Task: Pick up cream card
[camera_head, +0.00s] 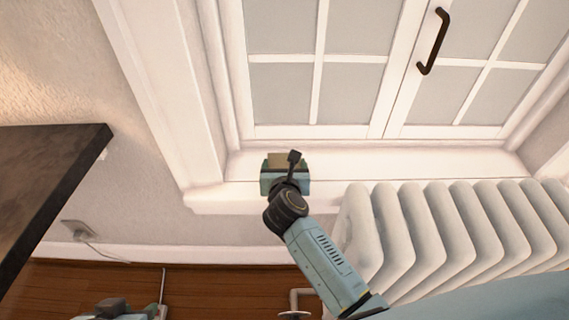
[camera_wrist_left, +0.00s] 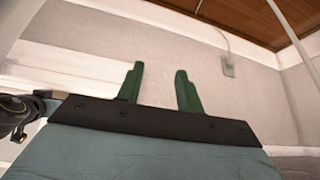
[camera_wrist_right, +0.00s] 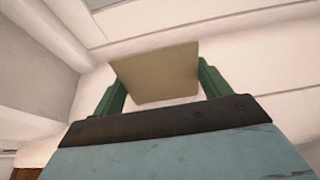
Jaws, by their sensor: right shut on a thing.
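The cream card (camera_wrist_right: 155,75) is a flat tan rectangle between the two green fingers of my right gripper (camera_wrist_right: 160,88) in the right wrist view. The right gripper is shut on it. In the head view the right gripper (camera_head: 286,163) is over the white window sill, and the top of the card (camera_head: 277,158) shows just past it; my wrist hides the rest. My left gripper (camera_wrist_left: 158,85) has its two green fingers apart with nothing between them in the left wrist view. In the head view the left arm is only partly seen at the bottom left.
The window sill (camera_head: 450,165) runs below a closed window with a dark handle (camera_head: 433,41). A white radiator (camera_head: 460,235) stands below the sill at the right. A dark shelf or tabletop (camera_head: 45,185) juts in at the left. A wall socket with a cable (camera_head: 78,231) is below it.

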